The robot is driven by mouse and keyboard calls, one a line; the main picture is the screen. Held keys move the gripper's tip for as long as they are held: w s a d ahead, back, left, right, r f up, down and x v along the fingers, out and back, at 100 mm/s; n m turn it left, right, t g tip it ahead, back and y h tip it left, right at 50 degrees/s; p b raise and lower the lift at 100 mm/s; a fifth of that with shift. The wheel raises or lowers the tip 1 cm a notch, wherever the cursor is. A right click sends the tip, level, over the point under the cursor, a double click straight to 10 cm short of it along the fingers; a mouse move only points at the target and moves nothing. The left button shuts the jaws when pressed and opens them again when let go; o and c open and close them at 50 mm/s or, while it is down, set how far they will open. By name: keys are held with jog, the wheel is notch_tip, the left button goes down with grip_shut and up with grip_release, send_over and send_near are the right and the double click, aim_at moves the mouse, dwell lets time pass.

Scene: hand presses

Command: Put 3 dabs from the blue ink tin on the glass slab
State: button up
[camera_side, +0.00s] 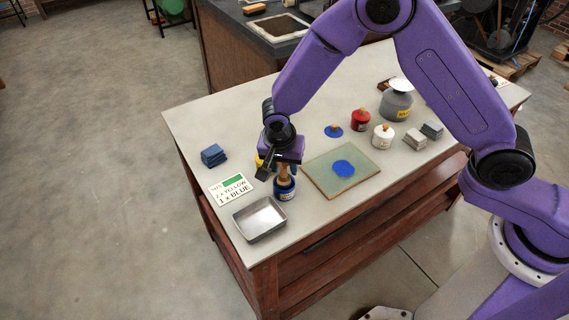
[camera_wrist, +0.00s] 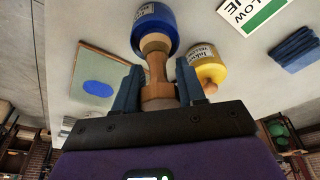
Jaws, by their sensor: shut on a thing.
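The blue ink tin (camera_side: 286,188) stands on the table left of the glass slab; it also shows at the top of the wrist view (camera_wrist: 156,20). My gripper (camera_side: 282,163) is above this tin, shut on a turned wooden handle (camera_wrist: 157,72) that points down at the tin. The handle's lower end meets the tin's mouth; whether it is in the ink is hidden. The glass slab (camera_side: 322,173) lies flat to the right with a round blue ink patch (camera_side: 344,168) on it. How many dabs make up the patch cannot be told.
A yellow ink tin (camera_wrist: 206,62) stands close beside the blue one. A card reading 2 x yellow, 1 x blue (camera_side: 231,189), a metal tray (camera_side: 260,219) and blue cloths (camera_side: 213,155) lie left. A blue lid (camera_side: 333,131), red tin (camera_side: 361,121) and white tin (camera_side: 384,137) stand behind the slab.

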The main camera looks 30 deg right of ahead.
jog(key=shift+r, duration=3.45)
jog(key=d+f+g, duration=0.1)
jog(key=d+f, duration=0.1)
jog(key=d, duration=1.5)
jog(key=shift+y, duration=0.4)
jog(key=shift+s+d+f, duration=0.1)
jog(key=shift+s+f, duration=0.05)
jog(key=shift+f, duration=0.8)
jog(key=shift+s+d+f, duration=0.1)
jog(key=shift+s+f, duration=0.1)
jog(key=shift+f, duration=0.75)
jog(key=shift+s+d+f, duration=0.1)
jog(key=shift+s+f, duration=0.05)
jog(key=shift+f, duration=0.8)
jog(key=shift+f, duration=0.8)
notch_tip(320, 180, up, 7)
jog(key=shift+r, duration=0.1)
